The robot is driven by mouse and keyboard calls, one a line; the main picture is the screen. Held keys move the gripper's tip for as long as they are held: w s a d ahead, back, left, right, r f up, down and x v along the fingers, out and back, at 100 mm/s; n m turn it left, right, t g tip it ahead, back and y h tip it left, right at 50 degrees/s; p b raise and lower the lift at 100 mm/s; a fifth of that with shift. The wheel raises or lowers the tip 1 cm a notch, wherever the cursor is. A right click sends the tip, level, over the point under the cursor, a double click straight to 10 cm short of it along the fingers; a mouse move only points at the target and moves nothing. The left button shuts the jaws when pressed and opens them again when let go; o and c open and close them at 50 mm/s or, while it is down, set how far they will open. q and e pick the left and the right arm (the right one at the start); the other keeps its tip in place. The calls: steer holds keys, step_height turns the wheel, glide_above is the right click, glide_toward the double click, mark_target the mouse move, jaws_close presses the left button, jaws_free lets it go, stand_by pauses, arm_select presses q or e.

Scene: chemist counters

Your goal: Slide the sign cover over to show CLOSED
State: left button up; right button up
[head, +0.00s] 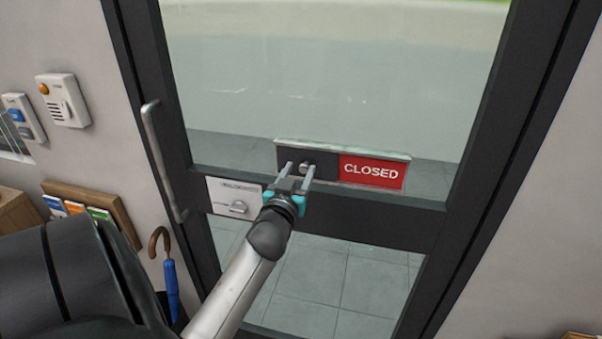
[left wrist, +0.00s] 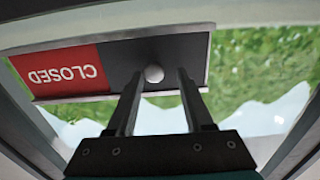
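The sign (head: 343,147) is mounted on the glass door, just above its middle rail. Its red right half reads CLOSED (head: 371,171) and is uncovered. The dark sliding cover (head: 324,161) sits over the left half, with a round knob (head: 304,168) on it. My left gripper (head: 299,173) is in front of the cover, with its fingers apart on either side of the knob. In the left wrist view the sign appears upside down, with the red CLOSED panel (left wrist: 62,74), the cover (left wrist: 178,58) and the knob (left wrist: 154,74) between the open fingers (left wrist: 155,85). My right gripper is out of view.
A vertical door handle (head: 163,160) and a lock plate (head: 234,197) are left of the sign. An umbrella (head: 170,280) stands at lower left. An intercom (head: 63,100) and a leaflet rack (head: 90,203) are on the left wall. The right wall is bare.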

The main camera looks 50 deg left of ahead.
arm_select(q)
steer(key=shift+o, duration=0.4)
steer(key=shift+d, duration=0.1)
steer(key=shift+s+d+f, duration=0.1)
steer(key=shift+s+d, duration=0.05)
steer(key=shift+s, duration=0.05)
steer(key=b+v, duration=0.1)
steer(key=v, duration=1.3)
steer(key=shift+s+b, duration=0.35)
steer(key=shift+d, duration=0.1)
